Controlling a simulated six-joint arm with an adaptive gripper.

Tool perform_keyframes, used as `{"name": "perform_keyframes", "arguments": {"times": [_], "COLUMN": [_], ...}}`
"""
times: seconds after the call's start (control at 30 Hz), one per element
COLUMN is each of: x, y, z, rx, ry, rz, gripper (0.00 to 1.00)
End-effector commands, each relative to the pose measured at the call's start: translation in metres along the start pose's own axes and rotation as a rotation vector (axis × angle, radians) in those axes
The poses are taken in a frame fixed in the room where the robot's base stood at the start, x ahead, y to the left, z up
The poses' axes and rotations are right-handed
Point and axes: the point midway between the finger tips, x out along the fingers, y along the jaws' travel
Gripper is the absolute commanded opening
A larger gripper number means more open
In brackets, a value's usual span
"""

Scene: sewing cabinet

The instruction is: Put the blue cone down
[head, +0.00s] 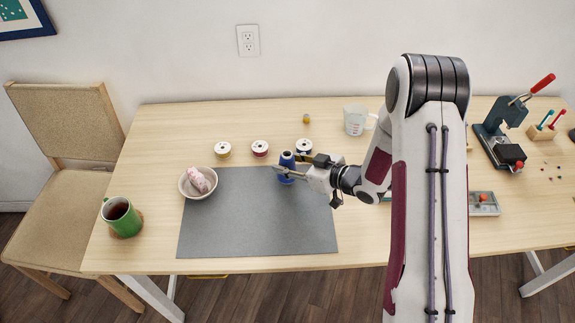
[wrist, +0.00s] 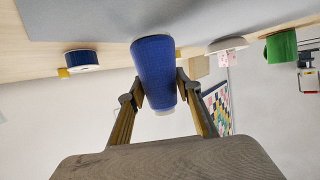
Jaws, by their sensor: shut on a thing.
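The blue cone (head: 286,166) is a spool of blue thread, held upright at the upper right part of the grey mat (head: 250,225). My gripper (head: 290,170) reaches in from the right and is shut on the cone. In the wrist view the blue cone (wrist: 156,68) sits between the two fingers of my gripper (wrist: 160,88), its wide end against or very close to the mat (wrist: 95,15). I cannot tell whether the base touches the mat.
A bowl (head: 198,183) with a pink item sits at the mat's left corner. A green mug (head: 121,217) is further left. A measuring cup (head: 355,120) stands at the back. The mat's middle is clear.

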Motion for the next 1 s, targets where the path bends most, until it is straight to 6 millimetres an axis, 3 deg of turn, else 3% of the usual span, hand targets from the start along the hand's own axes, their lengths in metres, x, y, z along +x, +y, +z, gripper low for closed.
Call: {"name": "perform_keyframes", "arguments": {"times": [0.67,0.7,0.73,1.0], "x": [0.0054,0.0053,0.0052,0.0052], "y": [0.0002,0.0002,0.0002,0.0001], "z": [0.0132,0.0129,0.0129,0.0127], "rx": [0.000,0.000,0.000,0.000], "ry": [0.000,0.000,0.000,0.000], "rz": [0.001,0.001,0.001,0.001], "gripper": [0.11,0.44,0.50,0.50]}}
